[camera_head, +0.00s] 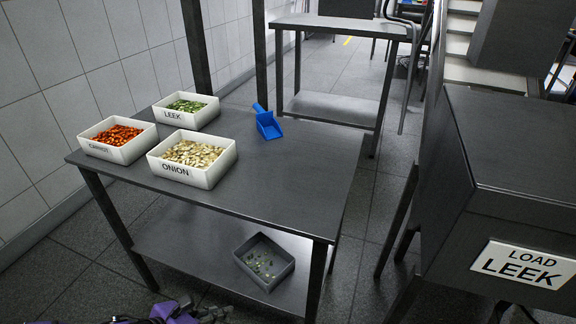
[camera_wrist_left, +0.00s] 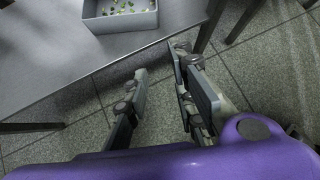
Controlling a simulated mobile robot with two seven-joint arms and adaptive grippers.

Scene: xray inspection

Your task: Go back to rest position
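My left gripper (camera_wrist_left: 158,85) shows in the left wrist view with its two fingers apart and nothing between them, above the tiled floor. In the head view only part of my purple left arm and gripper (camera_head: 205,314) shows at the bottom edge, in front of the table. My right gripper is in neither view.
A dark metal table (camera_head: 270,205) carries white bins labelled carrot (camera_head: 119,152), leek (camera_head: 185,118) and onion (camera_head: 190,178), and a blue scoop (camera_head: 267,124). A grey tray (camera_head: 285,277) with scraps sits on its lower shelf. A machine (camera_head: 500,190) with a "LOAD LEEK" sign stands right.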

